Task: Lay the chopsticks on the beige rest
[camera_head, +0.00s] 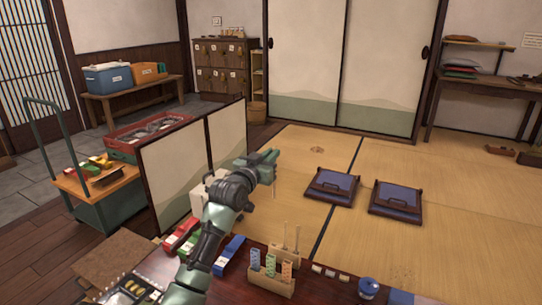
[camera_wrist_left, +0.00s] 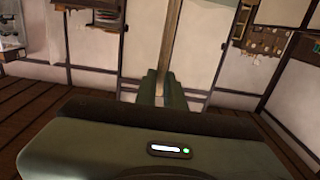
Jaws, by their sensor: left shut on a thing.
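My left gripper (camera_head: 268,160) is held up above the low table (camera_head: 325,290), shut on thin chopsticks. A short length of the chopsticks (camera_head: 273,189) hangs below the jaws in the head view. In the left wrist view the fingers (camera_wrist_left: 163,90) close on the pale wooden chopsticks (camera_wrist_left: 172,38), which run to the top edge. A row of small rests (camera_head: 330,272) lies on the table, below and right of the gripper. They are too small to tell surely which is beige. My right gripper is out of view.
Red, green and blue boxes (camera_head: 229,254) lie farther left. A blue lidded pot (camera_head: 368,287) stands right. A low screen (camera_head: 174,172) stands behind the arm.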

